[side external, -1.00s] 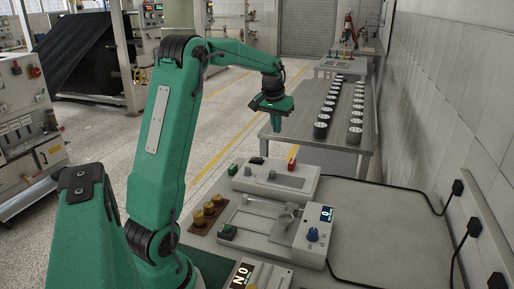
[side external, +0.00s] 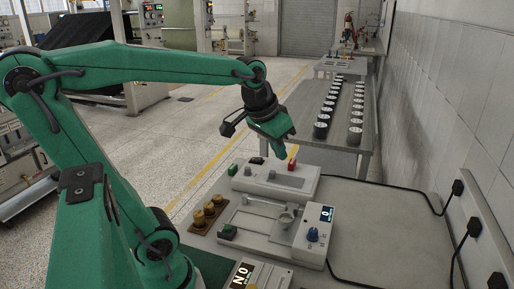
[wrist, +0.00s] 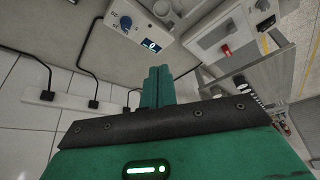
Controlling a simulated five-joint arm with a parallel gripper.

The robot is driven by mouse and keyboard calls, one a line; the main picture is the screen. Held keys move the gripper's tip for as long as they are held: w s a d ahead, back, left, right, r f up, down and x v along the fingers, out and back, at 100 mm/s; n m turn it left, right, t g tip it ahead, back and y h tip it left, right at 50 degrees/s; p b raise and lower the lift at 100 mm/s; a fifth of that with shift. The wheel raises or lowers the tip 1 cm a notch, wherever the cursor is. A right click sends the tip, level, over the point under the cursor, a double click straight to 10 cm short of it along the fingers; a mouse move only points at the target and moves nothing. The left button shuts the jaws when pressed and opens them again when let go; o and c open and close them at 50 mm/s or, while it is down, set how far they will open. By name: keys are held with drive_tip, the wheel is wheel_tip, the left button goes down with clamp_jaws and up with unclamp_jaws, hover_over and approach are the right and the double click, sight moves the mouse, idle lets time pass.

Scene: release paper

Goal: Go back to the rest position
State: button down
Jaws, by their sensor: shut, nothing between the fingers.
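My gripper (side external: 280,146) is green and hangs at the end of my arm above the back of the work table (side external: 372,225). Its fingers point down and are shut, with nothing between them. In the wrist view the closed fingers (wrist: 157,87) stand side by side and look empty. Below and near the gripper is a white box (side external: 262,186) with a red and a green button. My upper arm leans back to the left, and the forearm stretches nearly level to the right.
A device with a blue knob and display (side external: 314,238) stands on the table, with a small metal cup (side external: 287,220) beside it. Brass weights (side external: 208,212) sit on a brown block to the left. Black cables run along the right wall. A bench with several dark cylinders (side external: 322,130) stands behind.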

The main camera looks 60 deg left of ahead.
drive_tip(key=s+d+f+m+h, duration=0.1)
drive_tip(key=s+d+f+m, duration=0.1)
drive_tip(key=s+d, duration=0.3)
drive_tip(key=s+f, duration=0.1)
drive_tip(key=s, duration=0.2)
drive_tip(key=shift+d+f+t, duration=0.2)
drive_tip(key=shift+d+t, duration=0.15)
drive_tip(key=shift+t, duration=0.05)
idle(0.6)
